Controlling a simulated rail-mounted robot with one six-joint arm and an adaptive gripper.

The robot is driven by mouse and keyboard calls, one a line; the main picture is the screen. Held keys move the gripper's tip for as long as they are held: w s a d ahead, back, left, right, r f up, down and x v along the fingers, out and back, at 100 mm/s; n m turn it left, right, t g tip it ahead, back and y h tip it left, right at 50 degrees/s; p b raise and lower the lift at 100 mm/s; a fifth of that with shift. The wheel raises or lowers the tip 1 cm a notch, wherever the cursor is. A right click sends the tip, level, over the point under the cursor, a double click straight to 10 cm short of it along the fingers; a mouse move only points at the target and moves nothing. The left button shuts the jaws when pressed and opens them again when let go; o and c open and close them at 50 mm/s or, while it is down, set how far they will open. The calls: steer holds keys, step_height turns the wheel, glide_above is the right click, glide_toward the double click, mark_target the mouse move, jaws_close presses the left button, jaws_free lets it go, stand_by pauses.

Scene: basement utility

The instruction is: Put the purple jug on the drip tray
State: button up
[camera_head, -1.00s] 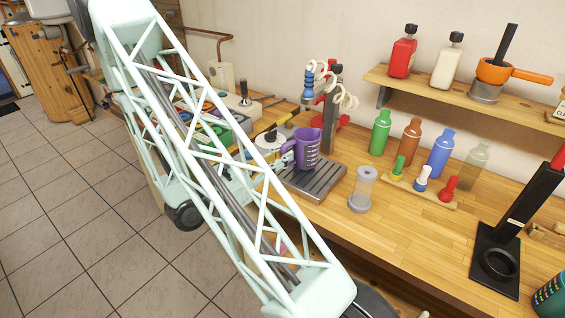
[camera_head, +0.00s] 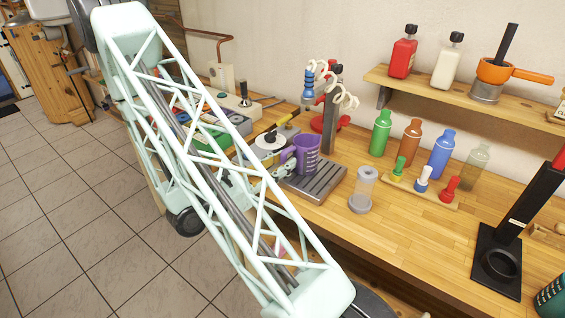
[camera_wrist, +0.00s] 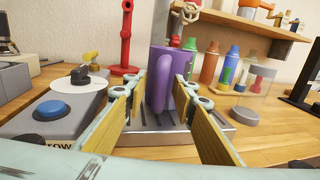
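The purple jug (camera_head: 308,156) stands upright at the back left part of the drip tray (camera_head: 322,186), a grey slotted plate on the wooden bench. In the wrist view the jug (camera_wrist: 170,85) is straight ahead, its base on or very near the tray (camera_wrist: 150,138). My gripper (camera_wrist: 160,88) has its two yellow-padded fingers spread on either side of the jug. A narrow gap shows at the left finger; the right finger overlaps the jug's edge. In the head view my arm's lattice hides part of the gripper.
A clear cylinder with a grey base (camera_head: 362,190) stands right of the tray. Several bottles, including a green one (camera_head: 380,133), stand behind. A grey box with a blue button (camera_wrist: 50,108) is left of my gripper.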

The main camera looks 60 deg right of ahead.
steer(key=shift+r, duration=0.1)
steer(key=shift+a, duration=0.1)
steer(key=p+v, duration=0.1)
steer(key=v, duration=1)
steer(key=shift+a, duration=0.35)
stand_by(0.5)
stand_by(0.8)
